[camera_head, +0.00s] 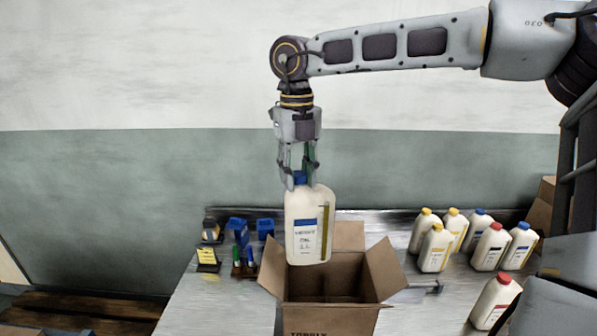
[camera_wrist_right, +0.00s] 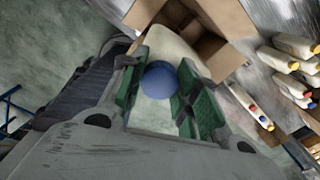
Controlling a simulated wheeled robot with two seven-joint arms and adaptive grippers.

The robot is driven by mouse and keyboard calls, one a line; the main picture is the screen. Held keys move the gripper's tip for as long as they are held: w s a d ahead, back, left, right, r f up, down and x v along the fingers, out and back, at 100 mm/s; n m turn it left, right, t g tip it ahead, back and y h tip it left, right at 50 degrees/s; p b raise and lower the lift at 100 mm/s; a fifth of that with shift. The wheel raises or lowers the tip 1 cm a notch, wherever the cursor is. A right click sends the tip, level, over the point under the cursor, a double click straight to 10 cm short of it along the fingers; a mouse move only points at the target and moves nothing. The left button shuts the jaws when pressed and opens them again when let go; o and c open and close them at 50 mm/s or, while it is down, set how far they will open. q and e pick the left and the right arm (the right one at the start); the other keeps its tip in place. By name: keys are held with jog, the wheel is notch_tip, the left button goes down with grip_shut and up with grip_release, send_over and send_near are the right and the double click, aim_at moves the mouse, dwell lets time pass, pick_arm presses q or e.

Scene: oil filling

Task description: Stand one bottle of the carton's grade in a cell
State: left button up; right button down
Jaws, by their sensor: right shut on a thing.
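My right gripper (camera_head: 299,182) points down and is shut on the blue cap of a white bottle with a blue-striped label (camera_head: 308,228). The blue cap also shows between the green finger pads in the right wrist view (camera_wrist_right: 160,80). The bottle hangs upright, above and in front of the back part of the open carton (camera_head: 330,318). The carton's flaps are spread and a divider shows inside; the bottle hides part of its opening. The carton's printed front is cut off by the picture's lower edge, so its grade cannot be read fully. My left gripper is not in view.
To the right on the table (camera_head: 200,310) stand several white bottles with yellow caps (camera_head: 436,250), blue caps (camera_head: 521,247) and red caps (camera_head: 490,249). Another red-capped bottle (camera_head: 495,302) stands nearer. Blue holders (camera_head: 238,230) and small items are at the left. A tool (camera_head: 428,288) lies right of the carton.

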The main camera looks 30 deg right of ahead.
aim_at(297, 202)
jog(key=shift+d+m, duration=0.2)
jog(key=shift+m, duration=0.3)
jog(key=shift+w+a+m, duration=0.15)
jog(key=shift+a+m, duration=0.1)
jog(key=shift+m, duration=0.15)
jog(key=shift+d, duration=0.15)
jog(key=shift+f, duration=3.75)
